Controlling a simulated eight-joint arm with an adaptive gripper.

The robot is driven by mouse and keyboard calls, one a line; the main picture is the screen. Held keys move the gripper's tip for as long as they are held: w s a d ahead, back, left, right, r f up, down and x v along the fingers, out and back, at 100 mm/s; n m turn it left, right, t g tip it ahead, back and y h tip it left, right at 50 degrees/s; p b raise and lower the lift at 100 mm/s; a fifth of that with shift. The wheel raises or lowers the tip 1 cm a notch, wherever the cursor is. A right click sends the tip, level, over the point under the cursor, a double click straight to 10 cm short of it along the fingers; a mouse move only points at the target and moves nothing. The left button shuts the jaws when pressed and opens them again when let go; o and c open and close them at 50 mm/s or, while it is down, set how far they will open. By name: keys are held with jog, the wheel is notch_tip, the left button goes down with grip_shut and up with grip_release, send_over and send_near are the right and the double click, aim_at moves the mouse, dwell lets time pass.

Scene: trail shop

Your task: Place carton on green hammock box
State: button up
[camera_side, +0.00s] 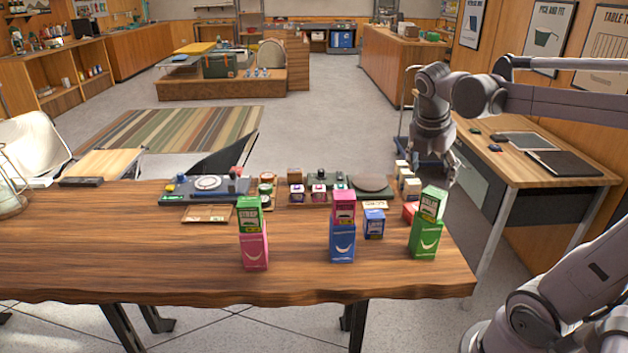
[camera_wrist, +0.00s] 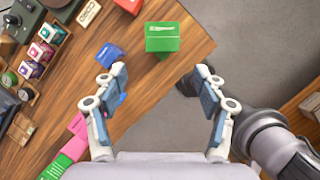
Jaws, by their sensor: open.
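The green hammock box (camera_side: 425,239) stands near the table's right end in the side view, with a smaller green carton (camera_side: 430,203) upright on it. From above, this green stack (camera_wrist: 162,37) shows at the top middle of the wrist view. A pink hammock box (camera_side: 254,250) at the left bears a green carton (camera_side: 248,214) marked STRAP. A blue hammock box (camera_side: 342,243) in the middle bears a pink carton (camera_side: 344,207). A small blue carton (camera_side: 374,223) stands on the table between the blue and green boxes. My gripper (camera_side: 436,168) is open and empty, above and behind the green stack.
A red item (camera_side: 410,211) and several small pale blocks (camera_side: 407,182) are close behind the green box. A dark tray (camera_side: 206,189) and small goods line the back of the table (camera_side: 120,245). The table's left front is clear.

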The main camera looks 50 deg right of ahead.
jog(key=w+a+f+m+t+y, duration=0.1)
jog(key=a+f+m+t+y, duration=0.1)
jog(key=a+m, duration=0.6)
jog(key=w+a+f+m+t+y, duration=0.1)
jog(key=a+f+m+t, duration=0.3)
jog(key=a+m, duration=0.5)
jog(key=a+t+y, duration=0.1)
jog(key=a, duration=0.2)
jog(key=shift+f+m, duration=0.3)
